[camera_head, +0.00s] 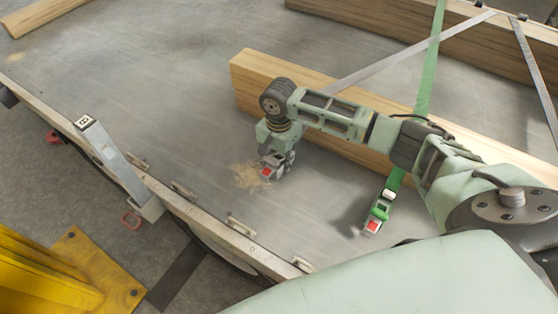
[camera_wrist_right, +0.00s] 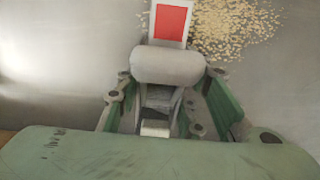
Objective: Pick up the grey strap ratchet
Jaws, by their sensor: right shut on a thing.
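The grey strap ratchet (camera_head: 267,172) with a red patch is at the trailer bed beside a patch of sawdust, in the head view. My right gripper (camera_head: 278,162) points down over it and is shut on it. In the right wrist view the grey ratchet (camera_wrist_right: 168,65) sits between the green fingers, its red patch pointing away at the top. The fingers hide part of its body. I cannot tell whether it touches the bed. My left gripper is not in view.
A green strap ratchet (camera_head: 377,214) lies on the bed to the right. A wooden beam (camera_head: 252,82) lies behind my arm, with a grey strap (camera_head: 400,58) and a green strap (camera_head: 430,65) beyond. A metal post (camera_head: 112,160) stands at the bed's left edge. The bed's left part is clear.

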